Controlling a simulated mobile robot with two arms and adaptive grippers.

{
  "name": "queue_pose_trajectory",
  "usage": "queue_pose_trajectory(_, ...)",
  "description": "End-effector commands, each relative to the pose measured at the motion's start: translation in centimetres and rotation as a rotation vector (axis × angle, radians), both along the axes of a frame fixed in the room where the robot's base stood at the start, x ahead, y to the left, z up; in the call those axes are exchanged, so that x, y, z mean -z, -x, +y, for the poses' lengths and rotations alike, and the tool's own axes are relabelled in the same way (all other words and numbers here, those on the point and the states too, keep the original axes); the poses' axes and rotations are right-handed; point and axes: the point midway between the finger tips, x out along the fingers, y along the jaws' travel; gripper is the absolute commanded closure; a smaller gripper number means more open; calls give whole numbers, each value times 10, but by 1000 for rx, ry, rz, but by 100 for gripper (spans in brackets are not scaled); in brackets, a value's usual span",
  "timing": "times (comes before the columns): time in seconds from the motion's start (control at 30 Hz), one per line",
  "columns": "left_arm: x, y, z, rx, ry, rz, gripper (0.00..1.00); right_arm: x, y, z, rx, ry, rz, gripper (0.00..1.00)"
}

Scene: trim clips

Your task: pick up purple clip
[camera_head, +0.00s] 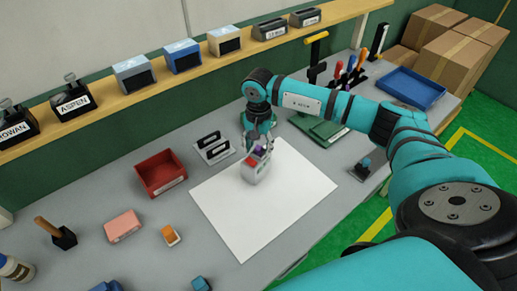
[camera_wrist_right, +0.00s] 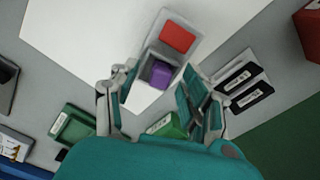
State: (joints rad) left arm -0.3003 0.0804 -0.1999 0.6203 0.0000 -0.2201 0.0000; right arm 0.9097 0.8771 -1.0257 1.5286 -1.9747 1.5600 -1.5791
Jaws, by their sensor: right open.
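The purple clip (camera_wrist_right: 165,74) sits in one slot of a small grey holder (camera_wrist_right: 151,98) in the right wrist view. A red piece (camera_wrist_right: 177,37) shows in the holder's other end. In the head view the purple clip (camera_head: 260,151) is a small patch on top of the grey holder (camera_head: 252,172), on the white sheet. My right gripper (camera_wrist_right: 157,76) is open, with one finger on either side of the purple clip. In the head view my right gripper (camera_head: 257,143) hangs just above the holder and partly hides it. Contact cannot be told. My left gripper is not in view.
A white sheet (camera_head: 290,205) lies on the grey table. A green tray (camera_head: 322,131) lies behind my right arm. A blue tray (camera_head: 412,88) is at the far right. The sheet's front is clear.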

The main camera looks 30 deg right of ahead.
Motion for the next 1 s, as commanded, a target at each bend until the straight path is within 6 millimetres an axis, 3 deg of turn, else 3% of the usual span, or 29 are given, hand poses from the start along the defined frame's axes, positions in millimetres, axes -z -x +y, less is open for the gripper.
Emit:
queue_pose_trajectory(0.03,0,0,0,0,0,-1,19,0,0,0,0,0,0,55)
queue_pose_trajectory(0.33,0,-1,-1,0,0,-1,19,-1,0,0,1,0,0,92)
queue_pose_trajectory(0.73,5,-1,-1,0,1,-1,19,-5,-1,0,1,-1,-2,92)
queue_pose_trajectory(1.0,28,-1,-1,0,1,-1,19,-34,2,-1,-1,1,-4,92)
